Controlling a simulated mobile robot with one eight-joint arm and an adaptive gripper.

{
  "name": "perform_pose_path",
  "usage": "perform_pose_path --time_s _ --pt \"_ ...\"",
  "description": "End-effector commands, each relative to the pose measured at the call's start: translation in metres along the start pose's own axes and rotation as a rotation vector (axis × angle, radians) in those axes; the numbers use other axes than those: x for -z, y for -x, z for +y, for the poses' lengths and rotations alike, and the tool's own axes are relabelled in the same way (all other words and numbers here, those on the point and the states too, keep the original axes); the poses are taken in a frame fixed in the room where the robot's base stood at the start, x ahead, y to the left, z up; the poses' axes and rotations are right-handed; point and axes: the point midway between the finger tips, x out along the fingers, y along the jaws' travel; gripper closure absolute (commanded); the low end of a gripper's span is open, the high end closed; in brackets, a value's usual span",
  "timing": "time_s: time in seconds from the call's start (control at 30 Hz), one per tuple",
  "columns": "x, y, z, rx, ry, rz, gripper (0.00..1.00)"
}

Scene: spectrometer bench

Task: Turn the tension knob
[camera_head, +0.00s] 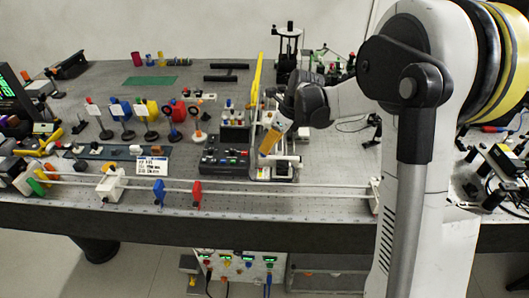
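My gripper (272,140) reaches in from the right and points down and left over the bench. Its orange-yellow end is just above a small white and dark device (284,170) near the bench's front middle. Whether it touches the device cannot be told. The fingers are too small and too closely overlapped to show whether they are open or shut. No part can be made out for certain as the tension knob; a knob under the gripper could be hidden.
A dark control box (224,158) stands just left of my gripper. A yellow upright panel (256,78) rises behind it. A long white rail (250,190) with blue (159,192) and red (196,193) pieces runs along the front edge.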

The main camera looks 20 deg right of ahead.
Motion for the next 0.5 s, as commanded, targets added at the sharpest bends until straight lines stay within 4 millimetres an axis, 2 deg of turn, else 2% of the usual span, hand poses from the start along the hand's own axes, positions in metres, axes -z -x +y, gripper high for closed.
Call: perform_pose_path --time_s 0.03,0.2,0.33,0.5 --pt "0.001 -0.013 0.000 0.000 0.001 0.000 0.60" --pt "0.001 -0.039 0.000 0.000 0.001 0.000 0.60" --pt "0.000 -0.048 0.000 0.001 0.002 0.000 0.60" --pt "0.000 -0.051 0.000 0.001 0.001 0.000 0.60"
